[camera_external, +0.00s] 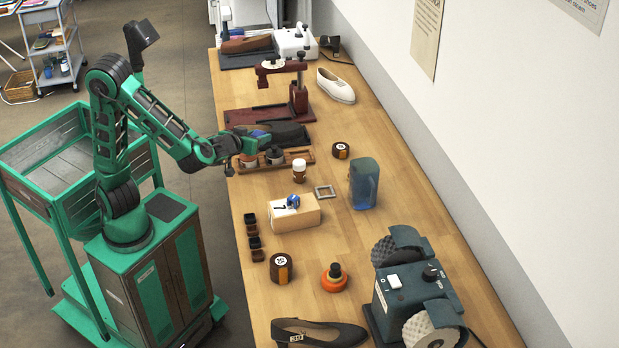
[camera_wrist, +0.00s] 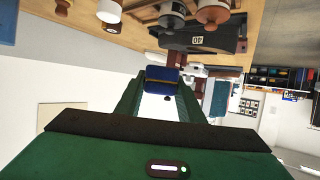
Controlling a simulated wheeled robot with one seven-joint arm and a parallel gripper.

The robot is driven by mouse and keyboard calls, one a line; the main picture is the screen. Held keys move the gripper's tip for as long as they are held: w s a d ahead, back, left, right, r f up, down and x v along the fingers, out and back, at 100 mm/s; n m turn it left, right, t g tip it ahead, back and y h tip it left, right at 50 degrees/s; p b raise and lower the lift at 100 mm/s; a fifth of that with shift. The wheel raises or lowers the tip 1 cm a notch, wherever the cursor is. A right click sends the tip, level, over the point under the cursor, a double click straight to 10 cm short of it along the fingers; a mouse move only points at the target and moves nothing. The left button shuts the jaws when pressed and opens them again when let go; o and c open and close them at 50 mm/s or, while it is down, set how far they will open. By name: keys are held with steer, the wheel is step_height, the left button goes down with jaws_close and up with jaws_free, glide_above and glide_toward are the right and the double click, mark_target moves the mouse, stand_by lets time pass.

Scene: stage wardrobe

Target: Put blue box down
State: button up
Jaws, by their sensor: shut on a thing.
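My gripper (camera_external: 256,143) reaches over the left edge of the workbench (camera_external: 345,235). In the wrist view my gripper (camera_wrist: 160,88) has its two green fingers closed on a small blue box (camera_wrist: 161,75) with a dark band across it. The blue box (camera_external: 262,134) is small and partly hidden in the external view. It is held in the air near a wooden rack with pots (camera_external: 300,156); its exact height above the bench is hard to tell.
A white-capped bottle (camera_external: 299,170), a blue jug (camera_external: 364,185), a beige block (camera_external: 294,214) with a small blue item, and a dark grinder (camera_external: 412,292) stand farther along. Bare wood shows between them.

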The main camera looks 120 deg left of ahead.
steer(key=s+a+n+g+h, duration=0.1)
steer(key=s+a+n+g, duration=0.25)
steer(key=s, duration=1.15)
glide_above(247, 183)
steer(key=shift+g, duration=0.25)
step_height(247, 183, down, 12)
steer(key=shift+s+f, duration=0.1)
steer(key=shift+f, duration=2.1)
steer(key=o, duration=1)
